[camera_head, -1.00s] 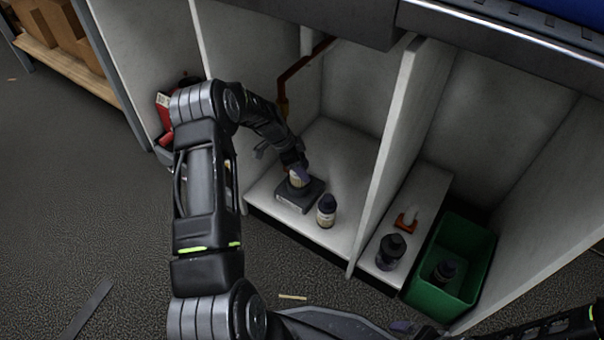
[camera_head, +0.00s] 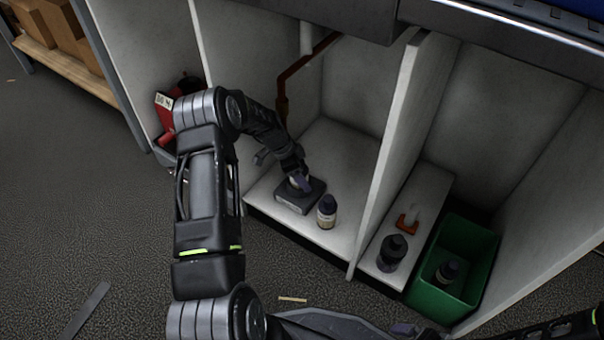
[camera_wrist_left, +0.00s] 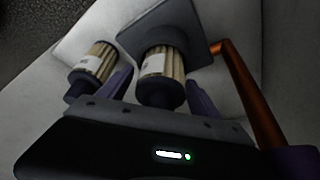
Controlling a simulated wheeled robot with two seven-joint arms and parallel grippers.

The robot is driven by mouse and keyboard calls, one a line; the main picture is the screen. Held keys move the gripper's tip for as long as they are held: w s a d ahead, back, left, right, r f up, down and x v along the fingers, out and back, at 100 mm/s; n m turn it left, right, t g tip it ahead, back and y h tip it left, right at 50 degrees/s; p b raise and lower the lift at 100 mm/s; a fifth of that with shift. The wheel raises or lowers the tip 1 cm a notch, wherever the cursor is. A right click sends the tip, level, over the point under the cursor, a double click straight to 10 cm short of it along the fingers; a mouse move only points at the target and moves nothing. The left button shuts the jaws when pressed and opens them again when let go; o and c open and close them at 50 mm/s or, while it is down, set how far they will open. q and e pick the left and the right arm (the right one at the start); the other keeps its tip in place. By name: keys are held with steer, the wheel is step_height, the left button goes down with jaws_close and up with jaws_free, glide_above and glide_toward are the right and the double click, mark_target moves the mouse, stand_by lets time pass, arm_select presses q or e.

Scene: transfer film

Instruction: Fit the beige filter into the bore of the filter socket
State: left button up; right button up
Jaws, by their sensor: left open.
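The beige filter (camera_wrist_left: 160,68) with a pleated body, white label and dark cap stands at the dark square filter socket (camera_head: 313,196). In the left wrist view its far end meets the socket plate (camera_wrist_left: 190,28); how deep it sits in the bore is hidden. My left gripper (camera_wrist_left: 160,96) is open, with one purple finger on each side of the filter and its cap. In the head view the left gripper (camera_head: 299,182) covers most of the filter. A purple tip at the bottom edge looks like my right gripper (camera_head: 404,328); its jaws are not clear.
A second beige filter (camera_head: 326,212) stands beside the socket, near the shelf's front edge. An orange-brown pipe (camera_head: 283,90) runs behind. Right of a white divider are a dark-capped bottle (camera_head: 391,250), an orange item (camera_head: 408,220) and a green bin (camera_head: 440,295).

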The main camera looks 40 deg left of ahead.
arm_select(q)
steer(key=shift+r, duration=0.1)
steer(key=shift+r+p, duration=0.25)
steer(key=shift+p, duration=0.05)
steer(key=p+v, duration=0.4)
steer(key=v, duration=0.7)
steer(key=shift+r, duration=0.25)
steer(key=shift+s+a, duration=0.1)
steer(key=shift+s, duration=0.05)
